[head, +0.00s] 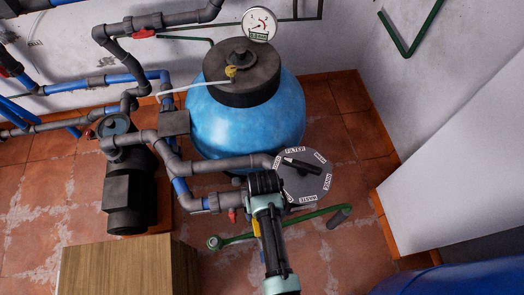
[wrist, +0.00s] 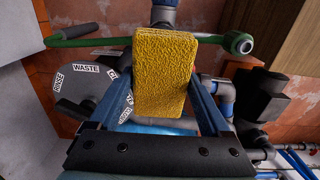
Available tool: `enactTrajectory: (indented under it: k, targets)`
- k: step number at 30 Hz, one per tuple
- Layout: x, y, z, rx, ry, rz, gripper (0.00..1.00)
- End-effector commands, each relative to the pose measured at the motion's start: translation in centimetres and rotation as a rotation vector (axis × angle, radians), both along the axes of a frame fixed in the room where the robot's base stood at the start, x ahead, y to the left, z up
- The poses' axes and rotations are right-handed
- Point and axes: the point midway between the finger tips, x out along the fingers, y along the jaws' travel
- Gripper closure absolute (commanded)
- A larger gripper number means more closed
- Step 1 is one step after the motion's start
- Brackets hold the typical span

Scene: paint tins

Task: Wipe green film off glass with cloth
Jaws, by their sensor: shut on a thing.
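My gripper (wrist: 165,75) is shut on a yellow, rough-textured cloth (wrist: 166,62), which looks like a thick block between the two fingers. In the head view a sliver of the yellow cloth (head: 256,228) shows beside my arm, low in front of the blue tank; the fingers are hidden there. A round white gauge (head: 260,23) above the tank has a green patch at its bottom; I cannot tell if this is film or print. A dark-rimmed round glass (head: 114,125) sits by the black pump at the left. My gripper is apart from both.
The blue tank (head: 245,115) stands at the back, with a grey valve disc (head: 303,177) carrying labels to its right. Grey and blue pipes and a black pump (head: 130,190) fill the left. A green rod (head: 300,222) and a wooden box (head: 128,268) are near the front.

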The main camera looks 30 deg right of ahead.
Motion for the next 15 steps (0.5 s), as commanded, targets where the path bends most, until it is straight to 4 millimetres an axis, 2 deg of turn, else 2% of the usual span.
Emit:
enactTrajectory:
  k: [3, 15]
  targets:
    - [0.2, 0.0, 2.8, -0.001, -0.004, 0.000, 0.63]
    - [0.6, 0.1, 6.3, 0.000, -0.001, 0.002, 0.63]
